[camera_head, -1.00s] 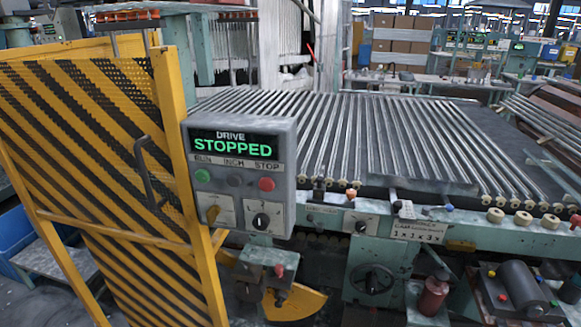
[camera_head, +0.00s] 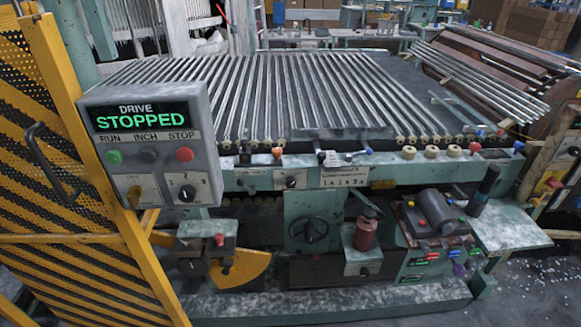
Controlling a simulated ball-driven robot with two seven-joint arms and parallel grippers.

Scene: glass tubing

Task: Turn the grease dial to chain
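No label reading grease or chain is legible, so I cannot tell for certain which knob is the grease dial. A dark red canister (camera_head: 366,235) with a lever on top stands on a small grey-green box (camera_head: 378,264) at the machine's lower front. That box has a small black knob (camera_head: 364,271) on its face. Another black knob (camera_head: 291,181) sits on a pale plate on the front rail. A large round black dial (camera_head: 309,229) is on the green housing left of the canister. Knob pointer directions are too small to read. Neither gripper is in view.
A grey control box (camera_head: 150,140) reads DRIVE STOPPED, with a black selector (camera_head: 187,193) below. A yellow-black mesh guard (camera_head: 60,150) stands at left. Glass tubes (camera_head: 250,95) lie on the bed. A motor unit (camera_head: 436,212) and pale side table (camera_head: 506,228) are at right.

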